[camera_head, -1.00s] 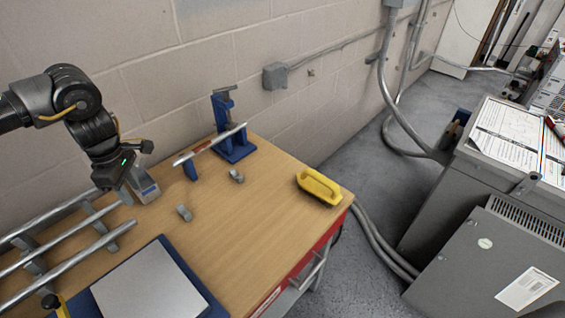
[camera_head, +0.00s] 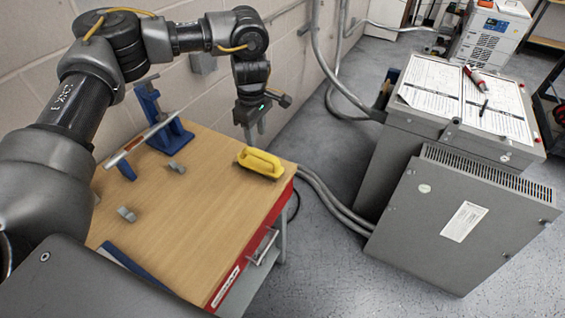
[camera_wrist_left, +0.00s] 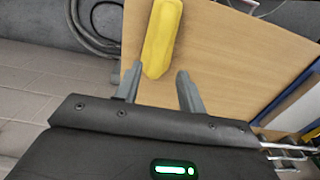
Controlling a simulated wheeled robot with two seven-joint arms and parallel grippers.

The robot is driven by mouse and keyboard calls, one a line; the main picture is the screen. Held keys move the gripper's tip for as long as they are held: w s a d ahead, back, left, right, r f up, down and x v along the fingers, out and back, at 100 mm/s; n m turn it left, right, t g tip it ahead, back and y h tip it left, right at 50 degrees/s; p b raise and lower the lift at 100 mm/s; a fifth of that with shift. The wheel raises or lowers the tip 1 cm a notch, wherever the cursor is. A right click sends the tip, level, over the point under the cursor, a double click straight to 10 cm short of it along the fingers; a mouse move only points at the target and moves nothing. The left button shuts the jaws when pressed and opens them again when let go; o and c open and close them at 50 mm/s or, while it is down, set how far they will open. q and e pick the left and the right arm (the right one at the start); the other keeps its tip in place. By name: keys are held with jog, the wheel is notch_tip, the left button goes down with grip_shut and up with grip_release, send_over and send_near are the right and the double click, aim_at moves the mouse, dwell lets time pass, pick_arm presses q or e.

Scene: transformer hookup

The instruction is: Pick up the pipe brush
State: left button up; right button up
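The yellow pipe brush (camera_head: 260,162), a block with a raised loop handle, lies on the wooden table near its back right corner. It also shows in the left wrist view (camera_wrist_left: 162,38), beyond the fingers and roughly in line with the gap between them. My left gripper (camera_head: 251,136) points down above and just behind the brush; its fingers look apart from it. In the left wrist view the two fingers of the left gripper (camera_wrist_left: 160,80) are spread with nothing between them. The brush's underside is hidden. My right gripper is not in view.
On the table (camera_head: 190,220) stand a blue stand (camera_head: 160,122) supporting a metal pipe (camera_head: 145,140) and small grey clips (camera_head: 126,214). A grey cabinet (camera_head: 460,215) stands to the right, with papers and a red-handled tool (camera_head: 474,76) on top. A wall runs behind the table.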

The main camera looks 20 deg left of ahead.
aim_at(258, 152)
pick_arm(q)
jog(key=o, duration=0.5)
jog(key=shift+f, duration=0.15)
jog(key=shift+c, duration=0.2)
jog(key=o, duration=0.3)
notch_tip(258, 152, down, 5)
jog(key=shift+w+r, duration=0.1)
jog(key=shift+r, duration=0.05)
jog(key=shift+o, duration=0.2)
jog(key=shift+f, duration=0.35)
jog(key=shift+f+p, duration=0.3)
jog(key=shift+p, duration=0.15)
notch_tip(258, 152, down, 3)
jog(key=shift+a+f+p, duration=0.1)
jog(key=shift+f+p, duration=0.1)
jog(key=shift+p, duration=0.4)
jog(key=shift+f, duration=0.55)
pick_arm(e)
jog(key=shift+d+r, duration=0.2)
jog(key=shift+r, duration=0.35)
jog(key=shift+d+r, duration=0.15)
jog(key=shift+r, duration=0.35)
